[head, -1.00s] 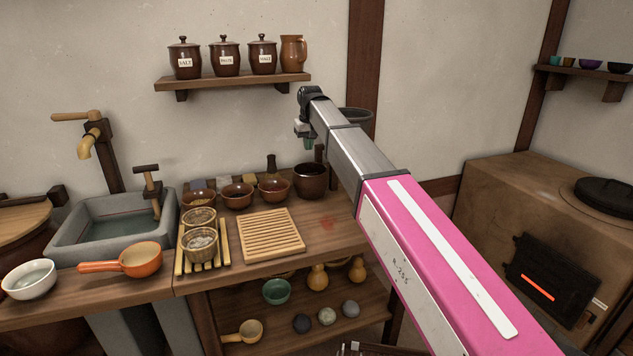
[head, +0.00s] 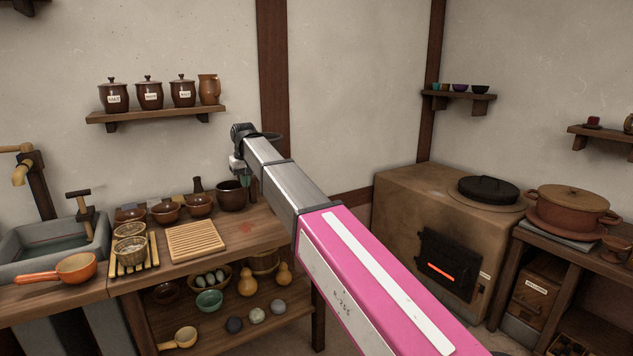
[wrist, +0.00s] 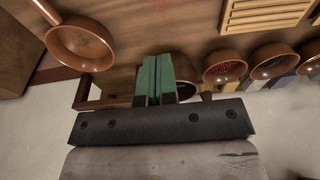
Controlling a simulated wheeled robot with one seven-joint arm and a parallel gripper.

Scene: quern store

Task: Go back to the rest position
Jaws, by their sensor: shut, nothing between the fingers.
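My gripper (wrist: 154,78) shows in the wrist view with its two green fingers pressed together and nothing between them. In the head view my gripper (head: 246,182) is mostly hidden behind the end of my outstretched arm, with a bit of green showing beside the dark pot. It is over the right end of the wooden counter (head: 262,224). A dark brown pot (head: 231,196) stands close to it on the counter, and in the wrist view the pot is partly hidden by the fingers.
A slatted board (head: 195,242), several brown bowls (head: 200,205) and an orange pan (head: 70,268) stand on the counter. A wall shelf (head: 155,115) holds jars. A stove (head: 405,220) with a glowing slot is at the right.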

